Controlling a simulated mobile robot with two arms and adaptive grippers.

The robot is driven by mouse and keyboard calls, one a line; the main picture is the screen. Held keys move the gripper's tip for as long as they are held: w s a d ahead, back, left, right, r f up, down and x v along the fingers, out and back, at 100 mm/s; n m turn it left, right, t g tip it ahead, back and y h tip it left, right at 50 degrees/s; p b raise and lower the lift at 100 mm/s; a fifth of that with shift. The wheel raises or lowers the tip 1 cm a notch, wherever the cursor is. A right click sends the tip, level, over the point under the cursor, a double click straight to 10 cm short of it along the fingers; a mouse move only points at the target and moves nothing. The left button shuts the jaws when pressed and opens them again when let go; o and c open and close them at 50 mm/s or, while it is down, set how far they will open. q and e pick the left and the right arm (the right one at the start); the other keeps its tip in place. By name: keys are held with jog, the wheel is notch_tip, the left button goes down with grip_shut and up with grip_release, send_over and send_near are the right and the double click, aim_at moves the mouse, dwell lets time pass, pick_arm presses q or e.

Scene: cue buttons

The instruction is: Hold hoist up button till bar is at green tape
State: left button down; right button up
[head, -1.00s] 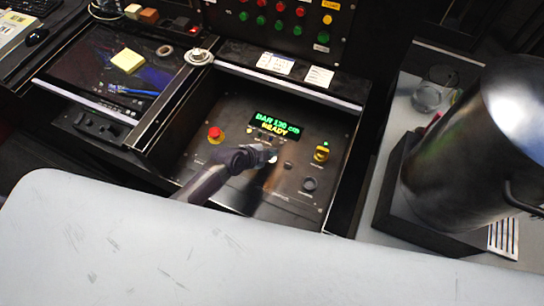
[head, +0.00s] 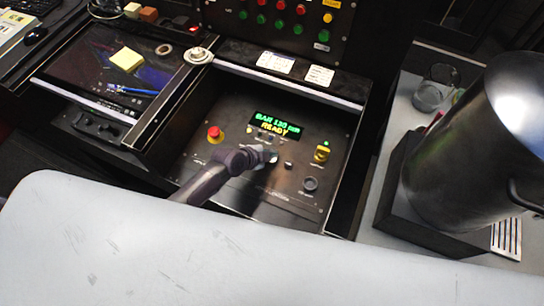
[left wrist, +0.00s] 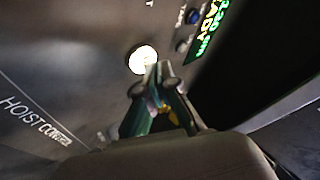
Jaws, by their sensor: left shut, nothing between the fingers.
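My left gripper (head: 270,154) is shut and empty, over the middle of the black hoist control panel (head: 230,120). In the left wrist view its fingertips (left wrist: 158,72) are right at a round, bright white button (left wrist: 142,58). I cannot tell whether they touch or press it. The fingers partly hide the button in the head view. A display (head: 275,124) above it shows green text starting "BAR", with digits hard to read, and yellow "READY". I cannot make out which button is hoist up. The bar and green tape are not in view. My right gripper is not in view.
On the panel are a red mushroom button (head: 214,133) at left, a yellow switch (head: 321,153) and a dark knob (head: 310,184) at right. A large metal pot (head: 480,150) stands on the right. A tray with yellow notes (head: 127,60) is at left.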

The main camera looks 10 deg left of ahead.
pick_arm(q)
jog(key=shift+f+b, duration=0.45)
dwell(1.5)
dwell(4.0)
jog(key=shift+r+p, duration=0.65)
jog(key=shift+r, duration=0.2)
notch_tip(320, 180, up, 5)
jog(key=p, duration=0.4)
jog(key=shift+r, duration=0.1)
dwell(0.4)
